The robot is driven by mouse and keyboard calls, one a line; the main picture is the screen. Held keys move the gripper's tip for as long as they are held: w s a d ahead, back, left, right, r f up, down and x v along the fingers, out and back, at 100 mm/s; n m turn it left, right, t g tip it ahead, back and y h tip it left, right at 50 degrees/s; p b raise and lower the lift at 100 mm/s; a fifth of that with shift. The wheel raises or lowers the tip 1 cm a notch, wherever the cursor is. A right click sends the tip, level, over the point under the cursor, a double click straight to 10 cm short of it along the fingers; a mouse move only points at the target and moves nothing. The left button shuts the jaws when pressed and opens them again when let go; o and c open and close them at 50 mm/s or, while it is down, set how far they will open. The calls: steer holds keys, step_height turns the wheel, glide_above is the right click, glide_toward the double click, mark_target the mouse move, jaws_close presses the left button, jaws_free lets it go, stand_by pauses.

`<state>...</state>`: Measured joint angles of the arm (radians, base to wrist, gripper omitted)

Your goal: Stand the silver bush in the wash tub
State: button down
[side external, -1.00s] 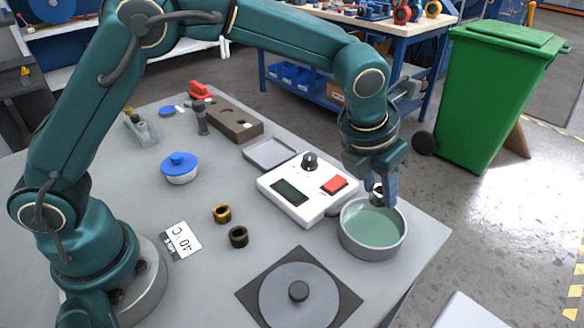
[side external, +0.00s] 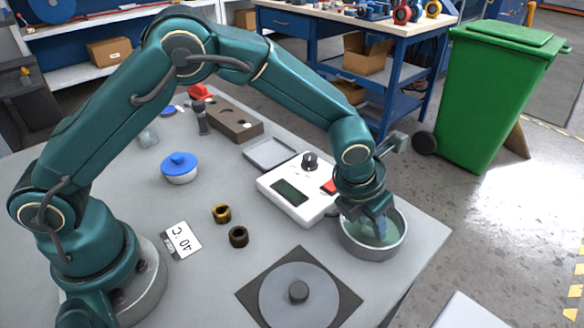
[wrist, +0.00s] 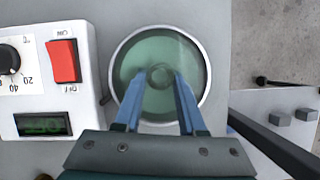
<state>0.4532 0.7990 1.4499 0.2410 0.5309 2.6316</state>
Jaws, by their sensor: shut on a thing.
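The wash tub (side external: 398,247) is a round silver-grey dish of green liquid at the table's right side. It also shows in the wrist view (wrist: 206,85), under my gripper. My gripper (side external: 380,229) points down into the tub, its fingers inside the rim. In the wrist view my gripper's blue fingers (wrist: 161,80) close on the silver bush (wrist: 160,72), a small round ring that looks greenish through the liquid. The bush is inside the tub, near its middle. Its lower end is hidden, so I cannot tell if it touches the tub floor.
A white control box (side external: 290,203) with a red switch stands close left of the tub. A brass bush (side external: 221,213) and a dark bush (side external: 238,237) stand mid-table. A square plate with a grey disc (side external: 300,292) lies in front. A blue-lidded pot (side external: 180,170) is further left.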

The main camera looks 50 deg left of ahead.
steer(key=shift+c, duration=2.4)
jaws_free()
steer(key=s+a+r+n, duration=0.2)
steer(key=s+r+n, duration=0.1)
steer(key=r, duration=0.4)
steer(key=s+a+r+n, duration=0.3)
steer(key=s+r+n, duration=0.1)
steer(key=r, duration=0.3)
steer(key=s+a+n, duration=0.5)
steer(key=s+n, duration=0.2)
steer(key=n, duration=0.8)
steer(key=s+a+n+t, duration=0.1)
steer(key=s+a+n, duration=0.4)
steer(key=n, duration=1)
steer(key=shift+s+a+r+y, duration=0.25)
steer(key=shift+s+r, duration=0.2)
steer(key=shift+s, duration=0.55)
